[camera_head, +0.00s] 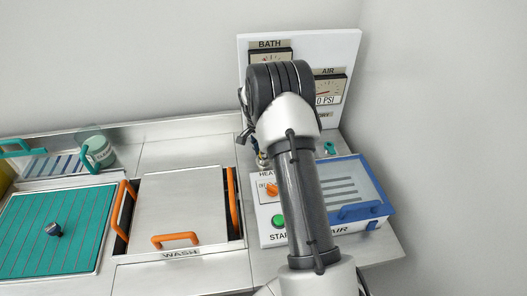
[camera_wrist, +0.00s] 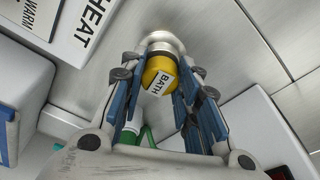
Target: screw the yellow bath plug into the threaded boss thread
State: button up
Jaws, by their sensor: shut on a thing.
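The yellow bath plug (camera_wrist: 158,76), with a white label reading BATH, is between the fingers of my gripper (camera_wrist: 160,88) in the wrist view. My gripper is shut on it. The far end of the plug meets a round metal boss (camera_wrist: 165,42) on the steel surface. The plug appears in line with the boss; how deep it sits in the thread cannot be told. In the head view my arm covers most of this spot, and the plug is hidden there.
The gauge board (camera_head: 348,42) stands behind my arm. The control box with an orange knob (camera_head: 272,189) and green button (camera_head: 278,221) is close by. A blue-framed case (camera_head: 373,178) is at right. The wash lid (camera_head: 180,205) and teal mat (camera_head: 50,240) lie left.

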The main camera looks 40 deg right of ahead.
jog(key=shift+m, duration=0.9)
jog(key=o, duration=0.9)
notch_tip(320, 180, up, 12)
jog(key=a, duration=0.1)
jog(key=shift+w+a, duration=0.2)
jog(key=shift+a, duration=0.2)
